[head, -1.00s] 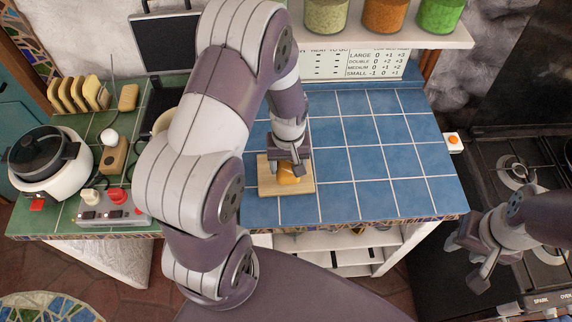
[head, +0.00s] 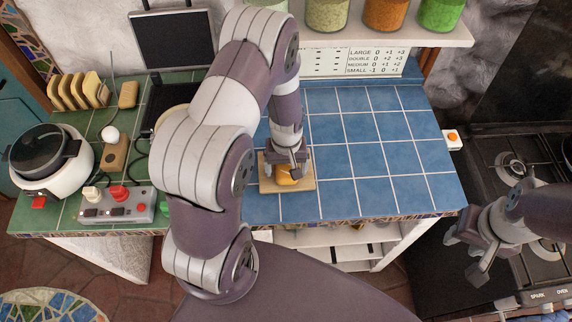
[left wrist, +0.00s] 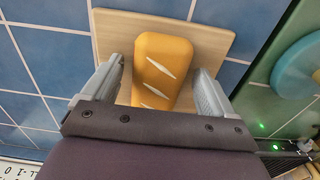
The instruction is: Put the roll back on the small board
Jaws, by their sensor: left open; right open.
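The roll (head: 286,178) is golden-orange and lies on the small wooden board (head: 305,186) on the blue tiles. In the left wrist view the roll (left wrist: 163,70) shows pale slashes on its top, and the board (left wrist: 112,28) shows around it. My left gripper (head: 284,172) is right over the roll. It is open, with one finger on each side of the roll and a gap showing on both sides. My right gripper (head: 463,256) is open and empty, off to the right in front of the stove.
The blue tiled counter (head: 385,155) is clear right of the board. A white cooker (head: 50,165), a control box with a red knob (head: 117,205) and a toast rack (head: 78,93) stand on the green tiles. A jar shelf (head: 420,35) overhangs the back.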

